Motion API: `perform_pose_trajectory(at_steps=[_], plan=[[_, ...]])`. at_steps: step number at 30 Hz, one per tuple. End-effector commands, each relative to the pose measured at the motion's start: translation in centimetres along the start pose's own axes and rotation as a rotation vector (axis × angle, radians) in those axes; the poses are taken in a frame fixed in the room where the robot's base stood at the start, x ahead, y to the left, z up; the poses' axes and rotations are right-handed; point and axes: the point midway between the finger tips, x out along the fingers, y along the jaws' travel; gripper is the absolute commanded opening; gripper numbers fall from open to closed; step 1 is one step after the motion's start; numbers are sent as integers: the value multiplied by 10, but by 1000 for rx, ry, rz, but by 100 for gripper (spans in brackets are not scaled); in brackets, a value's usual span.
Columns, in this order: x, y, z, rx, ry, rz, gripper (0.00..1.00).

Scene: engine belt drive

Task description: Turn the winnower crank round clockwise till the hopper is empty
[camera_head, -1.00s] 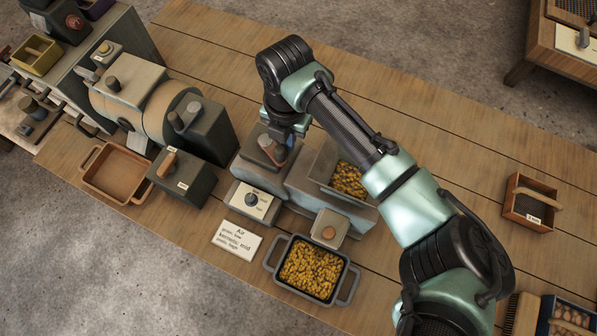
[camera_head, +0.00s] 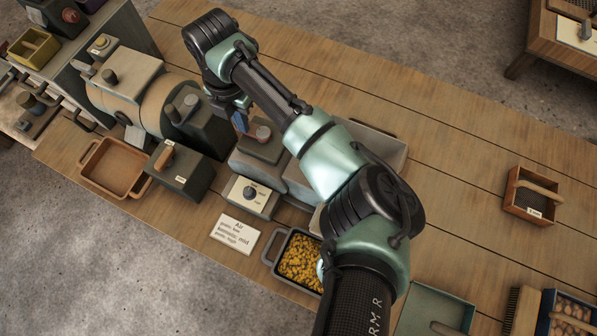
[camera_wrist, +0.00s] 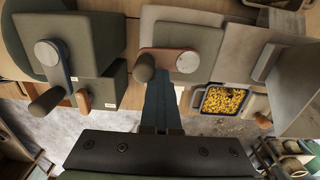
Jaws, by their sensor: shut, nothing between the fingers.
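The grey winnower (camera_head: 250,170) stands mid-table. Its crank (camera_head: 263,133) also shows in the wrist view (camera_wrist: 172,62), with a round grey hub, a brownish arm and a dark knob (camera_wrist: 144,67) at the arm's left end. My gripper (camera_head: 241,122) is shut and empty beside the crank's left side; in the wrist view its blue fingers (camera_wrist: 160,104) lie just below and right of the knob. I cannot tell if they touch it. My arm hides the hopper in the head view, so its contents do not show. A dark two-handled pan (camera_wrist: 222,100) holds golden kernels.
A drum machine (camera_head: 130,95) with its own crank stands close on the left, beside a dark box (camera_head: 180,172) and an empty brown tray (camera_head: 113,167). A grey bin (camera_head: 385,147) sits behind my arm. The table's right half is mostly clear.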

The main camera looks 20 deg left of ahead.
Motion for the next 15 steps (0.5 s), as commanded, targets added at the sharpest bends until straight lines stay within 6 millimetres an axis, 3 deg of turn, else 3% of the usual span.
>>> perform_pose_trajectory(at_steps=[1, 3, 15], plan=[[6, 18, -2, -24, 8, 36, 0], [6, 19, 9, -24, 7, 38, 0], [-28, 18, 11, -21, 4, 38, 0]])
